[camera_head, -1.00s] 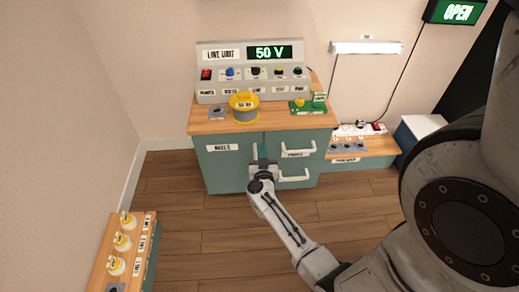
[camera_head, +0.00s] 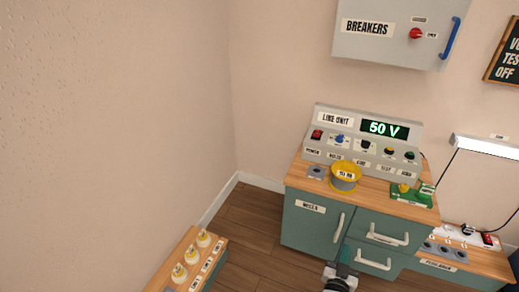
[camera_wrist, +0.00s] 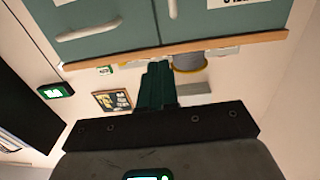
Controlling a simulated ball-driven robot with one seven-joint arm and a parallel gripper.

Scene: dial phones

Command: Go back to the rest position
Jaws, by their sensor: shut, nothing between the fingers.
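My gripper (camera_head: 345,254) shows at the bottom edge of the head view, in front of the green cabinet (camera_head: 304,226). Its dark green fingers (camera_wrist: 157,85) are shut together and empty in the wrist view. The wrist view is upside down, with the cabinet's green front (camera_wrist: 110,25) at the top. I cannot tell the exact gap between fingertips and cabinet; no contact shows.
The line unit (camera_head: 360,146) reading 50 V, a yellow-grey spool (camera_head: 345,177) and a green block (camera_head: 410,195) stand on the cabinet top. A breaker box (camera_head: 393,30) hangs above. A low bench (camera_head: 185,250) with yellow-white pieces is at lower left. Wooden floor (camera_head: 250,215) lies between.

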